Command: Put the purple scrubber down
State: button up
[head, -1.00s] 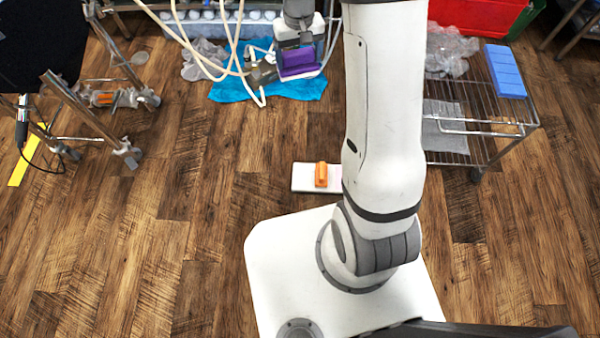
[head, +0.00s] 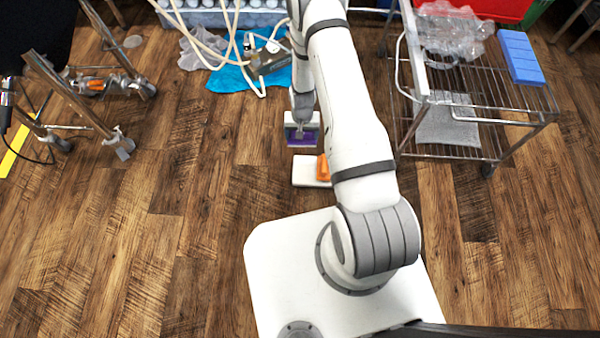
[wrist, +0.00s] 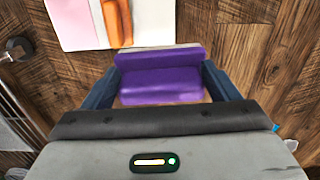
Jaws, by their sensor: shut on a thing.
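The purple scrubber (wrist: 160,82) is between the two dark fingers of my gripper (wrist: 158,88) in the wrist view, and the gripper is shut on it. In the head view the purple scrubber (head: 302,138) shows under my gripper (head: 301,128), just beyond a white pad with an orange handle. How high it is above the wooden floor is hard to tell. My arm covers part of the area to its right.
The white pad (head: 302,172) with its orange handle (head: 322,167) lies on the floor near my base. A wire cart (head: 470,157) stands to the right, carrying a blue block (head: 521,57). A blue cloth (head: 228,80) and hoses lie beyond. Floor to the left is clear.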

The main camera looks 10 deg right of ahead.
jog(key=shift+m, duration=0.3)
jog(key=shift+s+f+b, duration=0.45)
jog(key=shift+f+b, duration=0.35)
jog(key=shift+f, duration=2.1)
jog(key=shift+s+f+b, duration=0.4)
jog(key=shift+f+b, duration=0.4)
jog(key=shift+f, duration=2.05)
jog(key=shift+s+f+b, duration=0.45)
jog(key=shift+f+b, duration=0.35)
jog(key=shift+f, duration=2.1)
jog(key=shift+f, duration=0.2)
jog(key=o, duration=0.6)
jog(key=shift+r, duration=0.1)
